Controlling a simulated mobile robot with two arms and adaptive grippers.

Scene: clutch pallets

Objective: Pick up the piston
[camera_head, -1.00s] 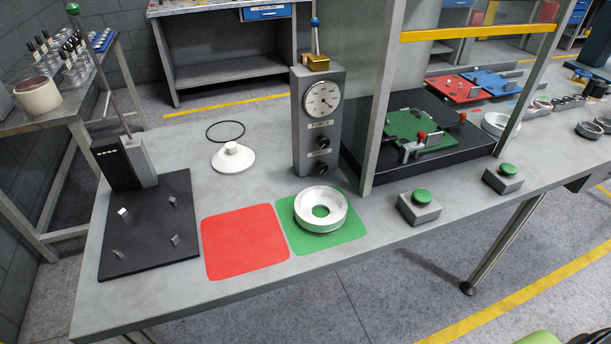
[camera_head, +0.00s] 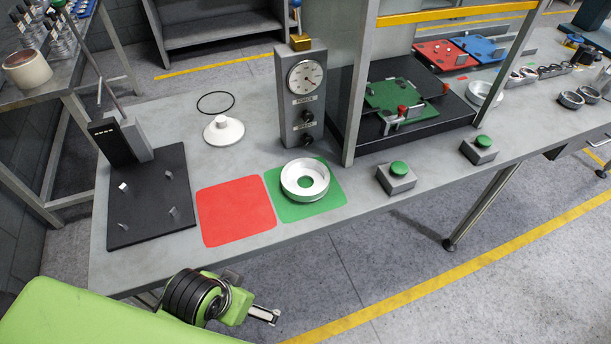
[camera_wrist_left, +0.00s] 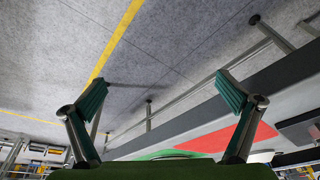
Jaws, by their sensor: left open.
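Two white parts could be the piston, and I cannot tell which it is. One is a round ring-shaped part (camera_head: 305,181) with an open centre, lying on the green mat (camera_head: 334,195). The other is a disc with a raised knob (camera_head: 223,131), standing on the bench behind the red mat. My left gripper (camera_head: 264,314) is in front of the bench's front edge, over the floor and apart from both parts. In the left wrist view, its two fingers (camera_wrist_left: 163,90) are spread wide with nothing between them. My right gripper is out of view.
The red mat (camera_head: 235,211) lies left of the green one. A black plate (camera_head: 150,200) with small pegs is at the bench's left end. A gauge stand (camera_head: 299,108) rises behind the green mat. Green-button boxes (camera_head: 397,178) sit to the right. A thin black ring (camera_head: 215,102) lies behind.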

